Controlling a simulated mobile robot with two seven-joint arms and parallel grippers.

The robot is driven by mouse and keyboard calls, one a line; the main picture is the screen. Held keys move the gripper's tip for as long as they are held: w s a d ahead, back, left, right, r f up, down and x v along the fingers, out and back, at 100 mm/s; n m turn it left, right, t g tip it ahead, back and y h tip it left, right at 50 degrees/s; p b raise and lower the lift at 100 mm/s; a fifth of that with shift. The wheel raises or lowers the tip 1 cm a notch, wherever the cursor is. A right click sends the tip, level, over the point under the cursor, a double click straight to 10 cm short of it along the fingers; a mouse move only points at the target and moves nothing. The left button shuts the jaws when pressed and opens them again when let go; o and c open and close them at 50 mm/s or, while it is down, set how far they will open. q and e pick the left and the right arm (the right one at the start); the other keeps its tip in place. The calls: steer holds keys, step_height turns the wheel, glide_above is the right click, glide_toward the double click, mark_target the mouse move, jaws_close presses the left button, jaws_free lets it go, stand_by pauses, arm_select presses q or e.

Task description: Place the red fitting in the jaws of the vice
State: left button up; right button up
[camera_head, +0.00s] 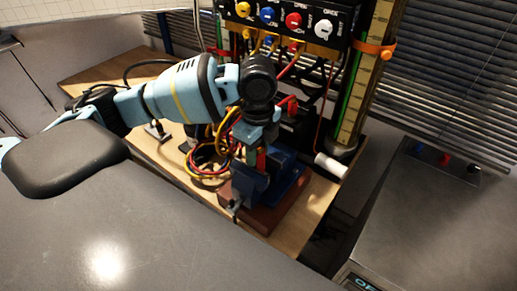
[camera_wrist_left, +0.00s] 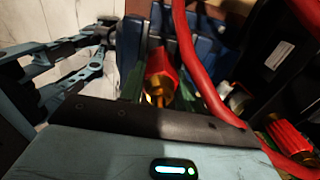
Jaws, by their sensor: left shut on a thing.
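In the head view the blue vice (camera_head: 287,182) stands on a red-brown base on the bench. My left gripper (camera_head: 255,138) points down right over the vice jaws, shut on the red fitting. My right gripper is not in view.
A red hose (camera_wrist_left: 195,60) runs close beside the fitting in the wrist view. A second red ribbed part (camera_wrist_left: 290,140) is at its right. Looped cables (camera_head: 205,160) lie left of the vice. A control box (camera_head: 290,22) and a gauge column (camera_head: 372,75) stand behind.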

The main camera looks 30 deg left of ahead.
arm_select(q)
steer(key=shift+w+d+f, duration=0.1)
steer(key=shift+f, duration=0.6)
steer(key=o, duration=0.8)
steer(key=shift+f, duration=0.1)
steer(key=o, duration=0.4)
steer(key=shift+f, duration=0.2)
steer(key=shift+c, duration=0.2)
steer(key=shift+s, duration=0.2)
steer(key=r, duration=1.4)
steer(key=shift+w, duration=0.2)
